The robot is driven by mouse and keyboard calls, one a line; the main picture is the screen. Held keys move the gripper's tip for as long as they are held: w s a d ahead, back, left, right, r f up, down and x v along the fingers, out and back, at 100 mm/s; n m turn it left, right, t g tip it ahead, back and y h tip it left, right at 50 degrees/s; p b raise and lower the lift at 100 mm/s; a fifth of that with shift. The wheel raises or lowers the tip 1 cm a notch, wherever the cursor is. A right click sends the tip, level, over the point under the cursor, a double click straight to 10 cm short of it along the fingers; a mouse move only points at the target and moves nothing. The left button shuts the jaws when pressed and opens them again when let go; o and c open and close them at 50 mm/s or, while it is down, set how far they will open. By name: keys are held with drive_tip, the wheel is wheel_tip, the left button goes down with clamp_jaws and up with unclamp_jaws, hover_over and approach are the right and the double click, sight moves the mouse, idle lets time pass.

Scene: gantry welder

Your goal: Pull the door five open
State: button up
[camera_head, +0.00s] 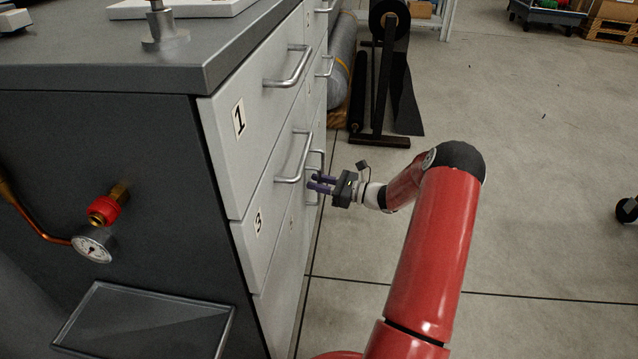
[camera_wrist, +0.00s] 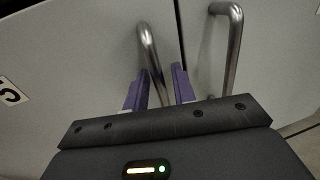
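Door five (camera_wrist: 75,60) is the light grey panel with the label "5" (camera_wrist: 10,93) at the left of the wrist view. It looks closed, flush at the dark seam. Its bent metal handle (camera_wrist: 149,50) stands near that seam. My gripper (camera_wrist: 159,68) has its two purple fingers apart, with the handle's bar running between them; a gap shows on the right side of the bar. In the head view my gripper (camera_head: 312,183) is at the cabinet front, below the handle of drawer 3 (camera_head: 262,225). Contact with the bar cannot be told.
A second handle (camera_wrist: 230,45) stands just right of the seam, close to my right finger. Drawer 1 (camera_head: 240,125) and its handle are above. A black roll stand (camera_head: 385,100) is behind the gripper.

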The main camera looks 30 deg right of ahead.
clamp_jaws()
